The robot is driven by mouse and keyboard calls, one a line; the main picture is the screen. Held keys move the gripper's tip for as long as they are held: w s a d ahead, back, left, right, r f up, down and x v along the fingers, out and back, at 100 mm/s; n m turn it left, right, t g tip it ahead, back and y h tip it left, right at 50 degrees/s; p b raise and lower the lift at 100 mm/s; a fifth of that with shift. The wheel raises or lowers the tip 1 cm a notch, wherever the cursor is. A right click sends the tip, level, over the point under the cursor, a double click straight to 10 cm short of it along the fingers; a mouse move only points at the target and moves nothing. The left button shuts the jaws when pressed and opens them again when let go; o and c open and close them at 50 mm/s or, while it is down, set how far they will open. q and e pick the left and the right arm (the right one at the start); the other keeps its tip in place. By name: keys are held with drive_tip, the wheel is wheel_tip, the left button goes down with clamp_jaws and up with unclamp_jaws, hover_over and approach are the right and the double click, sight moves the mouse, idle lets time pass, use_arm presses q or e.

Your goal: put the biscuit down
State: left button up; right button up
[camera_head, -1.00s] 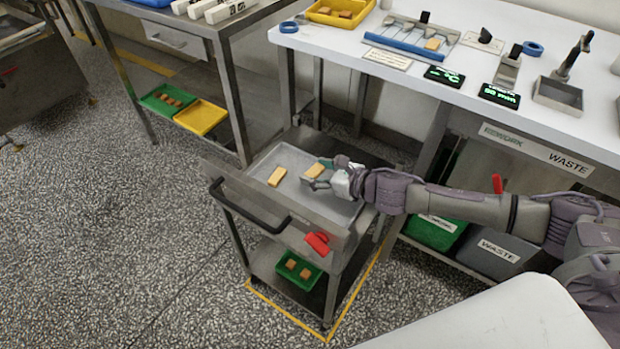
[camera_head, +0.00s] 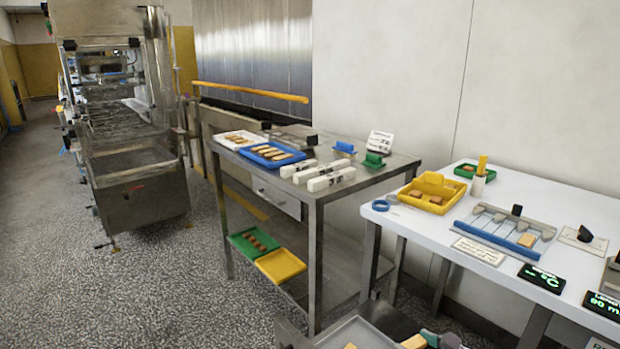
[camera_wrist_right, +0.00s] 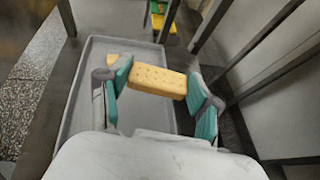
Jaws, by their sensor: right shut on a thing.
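A golden rectangular biscuit (camera_wrist_right: 158,80) is between the two teal-padded fingers of my right gripper (camera_wrist_right: 160,88), which is shut on it. In the head view this biscuit (camera_head: 415,342) and the right gripper (camera_head: 440,340) show only at the bottom edge. The biscuit is over the grey tray (camera_wrist_right: 82,98); whether it touches the tray floor I cannot tell. Another biscuit (camera_head: 350,346) shows at the bottom edge of the head view, in the tray (camera_head: 372,328). In the wrist view it seems to peek out behind the left finger. My left gripper is not in view.
A steel table (camera_head: 335,195) holds a blue tray of biscuits (camera_head: 272,154) and white blocks. Green and yellow trays (camera_head: 280,265) sit on its lower shelf. A white bench (camera_head: 480,262) at right carries a yellow tray (camera_head: 433,192) and displays. A machine (camera_head: 135,170) stands at left.

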drive_tip(key=s+a+r+m+t+h, duration=0.1)
drive_tip(key=s+a+r+m+h, duration=0.45)
drive_tip(key=s+r, duration=0.35)
use_arm(q)
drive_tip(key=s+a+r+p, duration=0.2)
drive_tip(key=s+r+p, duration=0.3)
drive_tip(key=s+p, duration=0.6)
drive_tip(key=p, duration=0.2)
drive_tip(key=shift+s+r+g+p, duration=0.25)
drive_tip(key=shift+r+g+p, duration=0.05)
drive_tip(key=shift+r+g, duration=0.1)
use_arm(e)
wheel_tip(320, 180, up, 12)
drive_tip(key=d, duration=0.1)
drive_tip(key=shift+s, duration=0.25)
